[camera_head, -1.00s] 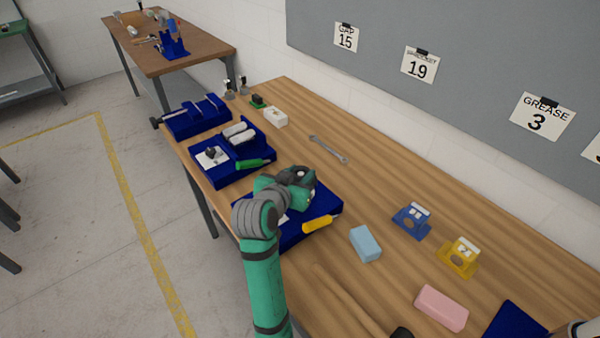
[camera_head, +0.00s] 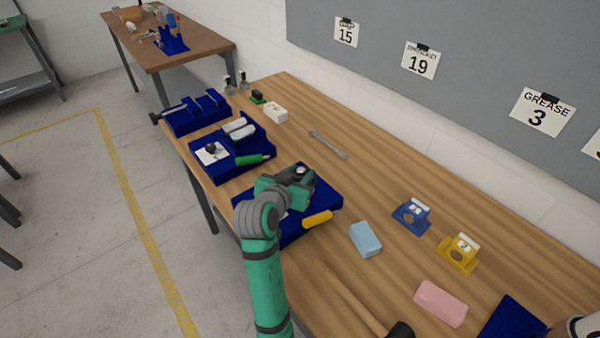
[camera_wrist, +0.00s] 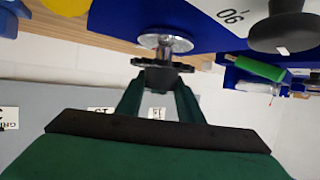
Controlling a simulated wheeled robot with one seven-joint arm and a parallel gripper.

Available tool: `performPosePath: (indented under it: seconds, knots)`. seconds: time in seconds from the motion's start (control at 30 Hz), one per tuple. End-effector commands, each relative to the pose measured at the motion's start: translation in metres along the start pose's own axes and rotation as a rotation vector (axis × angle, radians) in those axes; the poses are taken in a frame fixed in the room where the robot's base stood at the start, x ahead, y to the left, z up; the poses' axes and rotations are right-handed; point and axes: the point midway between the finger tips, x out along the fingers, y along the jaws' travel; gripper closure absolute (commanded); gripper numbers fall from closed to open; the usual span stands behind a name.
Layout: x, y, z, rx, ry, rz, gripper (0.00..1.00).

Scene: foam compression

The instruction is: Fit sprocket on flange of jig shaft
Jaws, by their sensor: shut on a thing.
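In the wrist view a dark toothed sprocket (camera_wrist: 150,63) is held at its dark hub between the fingertips of my gripper (camera_wrist: 159,82). The silver flange (camera_wrist: 168,42) of the jig shaft is just beyond it, close to the sprocket's face. I cannot tell whether they touch or whether the shaft passes through the sprocket. The blue jig plate (camera_wrist: 125,18) fills the top of the wrist view. In the head view the blue jig (camera_head: 328,207) lies under my arm, which hides the sprocket, the shaft and my fingertips.
A yellow handle (camera_head: 318,219) lies at the jig's right edge. Another blue jig (camera_head: 225,172) with a green handle (camera_head: 249,160) is behind it.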

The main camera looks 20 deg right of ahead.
Motion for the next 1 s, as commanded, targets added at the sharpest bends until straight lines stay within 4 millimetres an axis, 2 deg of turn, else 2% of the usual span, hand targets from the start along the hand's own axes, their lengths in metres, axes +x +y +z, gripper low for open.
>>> performPosePath:
  seconds: [1.0]
  knots:
    - [0.007, 0.0, 0.016, 0.0, 0.001, 0.0, 0.98]
